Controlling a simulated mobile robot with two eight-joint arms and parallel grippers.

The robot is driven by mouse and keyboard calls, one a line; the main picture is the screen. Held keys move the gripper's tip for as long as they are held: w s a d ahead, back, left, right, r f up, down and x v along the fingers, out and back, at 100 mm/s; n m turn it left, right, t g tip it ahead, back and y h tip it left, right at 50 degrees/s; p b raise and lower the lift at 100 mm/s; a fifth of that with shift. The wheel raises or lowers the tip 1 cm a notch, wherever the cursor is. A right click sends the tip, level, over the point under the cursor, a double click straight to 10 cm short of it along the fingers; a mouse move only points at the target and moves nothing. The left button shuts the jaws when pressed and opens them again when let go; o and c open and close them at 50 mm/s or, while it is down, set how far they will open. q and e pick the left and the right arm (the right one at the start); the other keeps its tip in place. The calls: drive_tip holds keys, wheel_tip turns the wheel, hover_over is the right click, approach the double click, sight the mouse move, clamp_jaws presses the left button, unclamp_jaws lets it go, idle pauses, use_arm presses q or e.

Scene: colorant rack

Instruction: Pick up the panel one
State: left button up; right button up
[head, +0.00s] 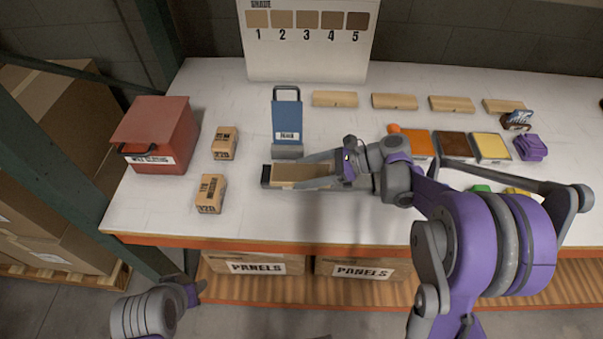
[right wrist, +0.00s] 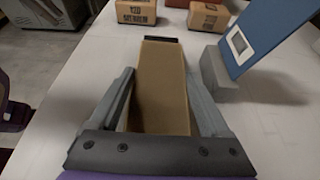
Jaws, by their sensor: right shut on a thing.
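A flat tan panel (head: 300,174) lies lengthwise on a dark low holder (head: 265,178) near the middle of the table. No number shows on it. In the right wrist view the panel (right wrist: 162,85) runs away from me between the two grey fingers. My right gripper (head: 322,178) comes in from the right and is shut on the panel's near part, with a finger along each side.
A blue upright tool (head: 287,115) stands just behind the panel. Two small cardboard boxes (head: 225,143) and a red box (head: 155,135) are on the left. Several wooden blocks (head: 335,99) line the back below a shade chart (head: 305,50). Colour trays (head: 453,145) are at right.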

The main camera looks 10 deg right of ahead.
sight(306, 174)
wheel_tip(306, 174, up, 10)
drive_tip(key=shift+p, duration=0.35)
